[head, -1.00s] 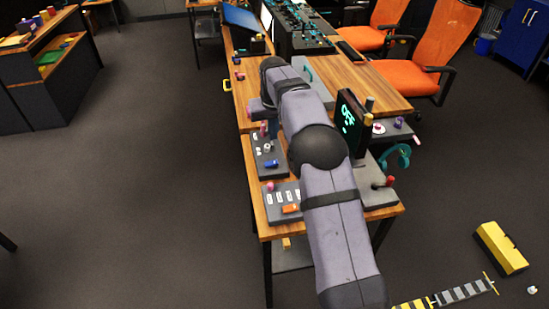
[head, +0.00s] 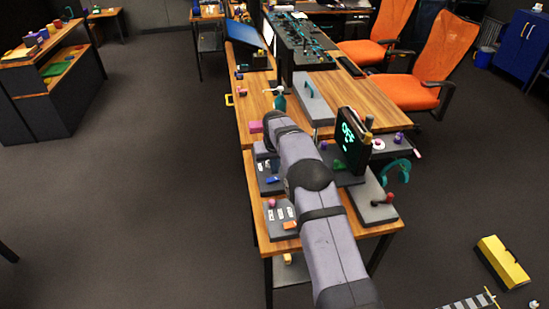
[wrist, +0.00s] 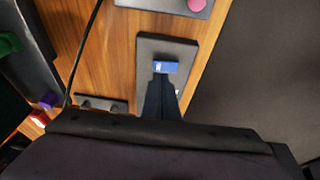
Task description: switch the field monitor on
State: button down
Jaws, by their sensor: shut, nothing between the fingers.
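The monitor (head: 353,140) stands upright on the desk in the head view, its dark screen showing "OFF" in teal. In the wrist view a dark grey plate (wrist: 166,46) carries a blue block-like control (wrist: 165,67) with a small white mark. My gripper (wrist: 162,82) is shut and empty, its tips just below the blue control in the picture; I cannot tell whether they touch it. The gripper hides the lower part of the plate. In the head view my arm hides my gripper; a blue control (head: 272,181) shows left of the arm.
A plate with a pink knob (wrist: 196,5) lies at the wrist view's top. A dark cable (wrist: 85,48) crosses the wood. In the head view, a plate with an orange control (head: 290,225) and a red-knobbed lever (head: 388,197) are near the arm. Floor left of the desk is clear.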

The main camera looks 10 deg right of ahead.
aim_at(273, 180)
jog(key=shift+d+f+p, duration=0.2)
jog(key=shift+f+p, duration=0.15)
jog(key=shift+f, duration=1.05)
